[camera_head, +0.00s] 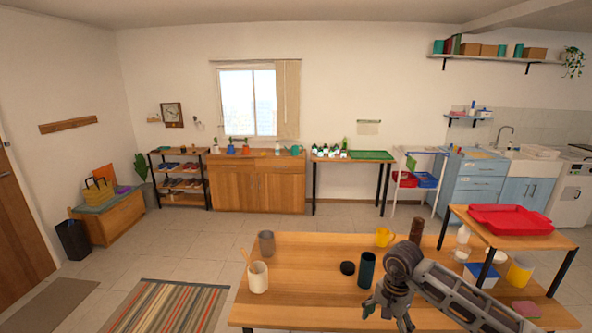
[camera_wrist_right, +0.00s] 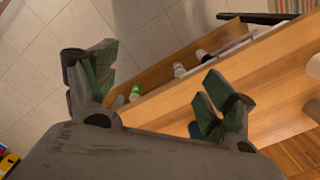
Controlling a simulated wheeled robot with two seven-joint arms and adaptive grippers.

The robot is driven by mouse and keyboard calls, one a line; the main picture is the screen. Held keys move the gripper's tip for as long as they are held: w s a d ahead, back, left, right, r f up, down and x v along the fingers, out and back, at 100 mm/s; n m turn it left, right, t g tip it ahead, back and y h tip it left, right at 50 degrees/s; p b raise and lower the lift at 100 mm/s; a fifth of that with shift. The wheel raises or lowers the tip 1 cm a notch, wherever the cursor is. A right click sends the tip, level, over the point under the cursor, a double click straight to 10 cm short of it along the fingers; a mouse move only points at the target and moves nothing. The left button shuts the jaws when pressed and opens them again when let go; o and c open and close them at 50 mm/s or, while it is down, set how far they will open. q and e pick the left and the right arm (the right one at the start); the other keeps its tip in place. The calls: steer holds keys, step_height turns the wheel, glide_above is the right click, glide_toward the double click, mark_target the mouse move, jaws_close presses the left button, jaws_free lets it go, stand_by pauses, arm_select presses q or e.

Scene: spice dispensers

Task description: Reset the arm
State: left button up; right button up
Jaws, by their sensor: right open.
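My right arm reaches in from the lower right in the head view. Its gripper (camera_head: 386,310) is above the front part of the wooden table (camera_head: 310,300), just below a dark teal cup (camera_head: 366,270) in the picture. In the right wrist view the two green-padded fingers of the right gripper (camera_wrist_right: 155,92) are spread wide with nothing between them. Beyond the fingers is a wooden tabletop (camera_wrist_right: 185,100) and small bottles, one with a green label (camera_wrist_right: 136,92). My left gripper is not in view.
A black lid (camera_head: 347,268), grey cup (camera_head: 266,243), white utensil holder (camera_head: 258,277), yellow mug (camera_head: 384,237) and brown grinder (camera_head: 416,231) stand on the table. A raised shelf with a red tray (camera_head: 510,220) is at right. The table's left front is clear.

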steer(key=w+a+f+m+t+y+b, duration=0.2)
steer(key=w+a+f+m+y+b, duration=0.15)
steer(key=a+f+m+y, duration=1.1)
steer(key=d+f+m+t+h+b, duration=0.25)
steer(key=d+f+m+t, duration=0.25)
steer(key=f+m, duration=0.65)
steer(key=d+f+m+t+h+b, duration=0.1)
steer(key=d+f+m+t+h, duration=0.3)
steer(key=f+m, duration=0.7)
steer(key=s+d+f+m+g+h, duration=0.1)
steer(key=s+d+f+m+h, duration=0.2)
steer(key=s+f, duration=0.35)
steer(key=s+d+f+m+g+h+b, duration=0.1)
steer(key=s+d+f+m, duration=0.2)
steer(key=s+f+m, duration=0.35)
steer(key=s+d+f+m+g+h, duration=0.1)
steer(key=s+d+f+m+h, duration=0.2)
steer(key=s+f, duration=0.4)
steer(key=s+f+m+g+b, duration=0.1)
steer(key=s+f+m+g, duration=0.2)
steer(key=s, duration=1.1)
steer(key=s+f+m+g+h+b, duration=0.1)
steer(key=s+f+m+g, duration=0.3)
steer(key=s, duration=1.1)
step_height(320, 180, down, 6)
steer(key=m, duration=0.3)
steer(key=shift+a+r, duration=0.25)
steer(key=shift+a, duration=0.05)
